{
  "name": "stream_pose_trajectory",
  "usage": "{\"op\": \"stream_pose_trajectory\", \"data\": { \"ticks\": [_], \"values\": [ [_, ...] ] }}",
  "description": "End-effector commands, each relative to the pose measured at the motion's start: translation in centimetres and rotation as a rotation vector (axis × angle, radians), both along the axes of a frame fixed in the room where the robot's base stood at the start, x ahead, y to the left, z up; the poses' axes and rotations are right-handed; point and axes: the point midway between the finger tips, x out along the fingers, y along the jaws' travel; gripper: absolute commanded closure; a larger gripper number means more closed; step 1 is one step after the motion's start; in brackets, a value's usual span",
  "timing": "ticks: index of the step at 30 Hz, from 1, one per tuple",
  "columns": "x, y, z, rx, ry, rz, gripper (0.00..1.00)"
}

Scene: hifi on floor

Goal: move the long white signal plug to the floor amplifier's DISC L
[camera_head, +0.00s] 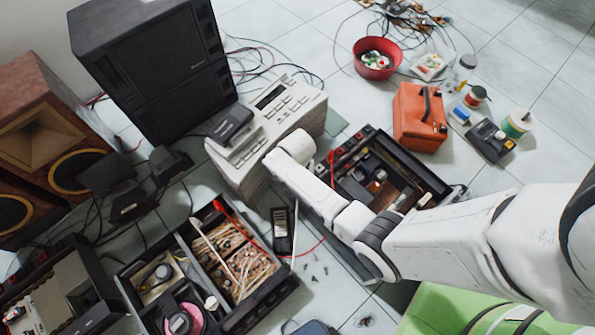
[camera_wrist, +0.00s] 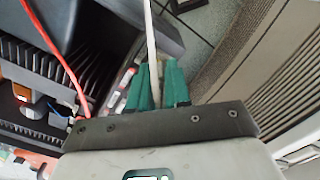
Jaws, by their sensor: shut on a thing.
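The floor amplifier (camera_head: 418,163) is a black, open-topped chassis on the tiles right of centre. My arm crosses its near left side. In the wrist view, its dark ribbed metal and inner parts (camera_wrist: 30,60) fill the left. A strip of sockets (camera_wrist: 122,82) runs close left of my green fingers; no DISC L label is readable. My gripper (camera_wrist: 157,75) is shut on a long, thin white piece, the white signal plug (camera_wrist: 152,40), which points up the picture. Its tip is out of view or unclear. In the head view my gripper is hidden behind my arm.
A beige ribbed housing (camera_wrist: 270,65) stands close on the right of my fingers, with a narrow floor gap (camera_wrist: 197,22) between. A red wire (camera_wrist: 55,50) crosses the amplifier.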

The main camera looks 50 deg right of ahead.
Motion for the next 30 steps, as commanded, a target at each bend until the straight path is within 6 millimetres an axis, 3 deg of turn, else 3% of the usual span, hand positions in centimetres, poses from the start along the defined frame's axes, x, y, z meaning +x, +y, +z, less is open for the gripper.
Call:
{"op": "stream_pose_trajectory", "data": {
  "ticks": [5,6,15,23,30],
  "values": [
    [0.0,0.0,0.0,0.0,0.0,0.0,1.0],
    [0.0,0.0,0.0,0.0,0.0,0.0,0.81],
    [0.0,0.0,0.0,0.0,0.0,0.0,0.52],
    [0.0,0.0,0.2,0.0,0.0,0.0,0.52],
    [0.0,0.0,3.4,0.0,-0.001,0.001,0.52]
  ]
}}
